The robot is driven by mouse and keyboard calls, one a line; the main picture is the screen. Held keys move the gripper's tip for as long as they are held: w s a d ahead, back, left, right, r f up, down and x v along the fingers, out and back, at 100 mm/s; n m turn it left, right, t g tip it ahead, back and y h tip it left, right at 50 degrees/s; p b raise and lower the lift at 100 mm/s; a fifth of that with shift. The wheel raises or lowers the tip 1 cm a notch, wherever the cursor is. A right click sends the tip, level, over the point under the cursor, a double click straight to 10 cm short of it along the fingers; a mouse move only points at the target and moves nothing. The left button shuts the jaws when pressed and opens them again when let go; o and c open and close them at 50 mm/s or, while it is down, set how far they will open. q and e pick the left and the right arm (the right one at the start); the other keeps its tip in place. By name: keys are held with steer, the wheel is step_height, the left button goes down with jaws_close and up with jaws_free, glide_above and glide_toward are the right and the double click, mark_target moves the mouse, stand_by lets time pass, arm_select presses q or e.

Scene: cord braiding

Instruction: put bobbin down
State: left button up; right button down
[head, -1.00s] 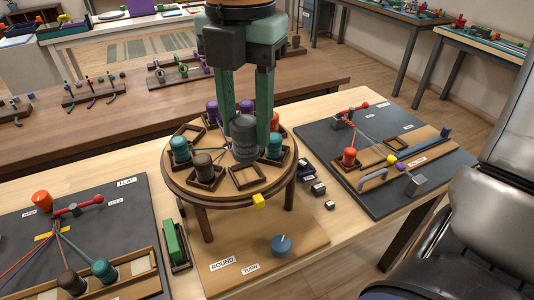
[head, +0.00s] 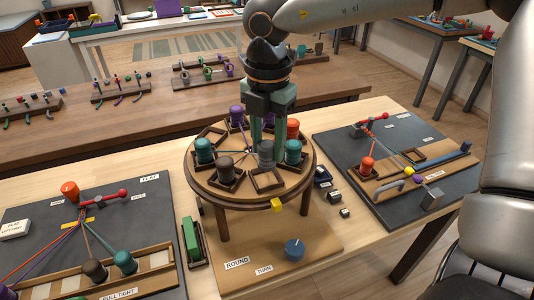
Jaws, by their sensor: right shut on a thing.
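My left gripper is not in view.
A yellow block (head: 277,205) is on the stand's front rim. A blue knob (head: 295,249) is on the base below. Dark flat boards lie at left (head: 150,205) and right (head: 400,140). A green block (head: 190,237) and small dark blocks (head: 333,196) flank the stand.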

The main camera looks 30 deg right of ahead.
mark_target(267, 160)
steer(key=shift+w+d+f, duration=0.2)
steer(key=shift+w+f, duration=0.3)
steer(key=shift+f, duration=1.75)
steer(key=shift+f+b, duration=0.35)
steer(key=shift+b, duration=0.15)
steer(key=c, duration=0.9)
jaws_free()
steer(key=o, duration=0.5)
steer(key=shift+c, duration=0.2)
steer(key=shift+r, duration=0.1)
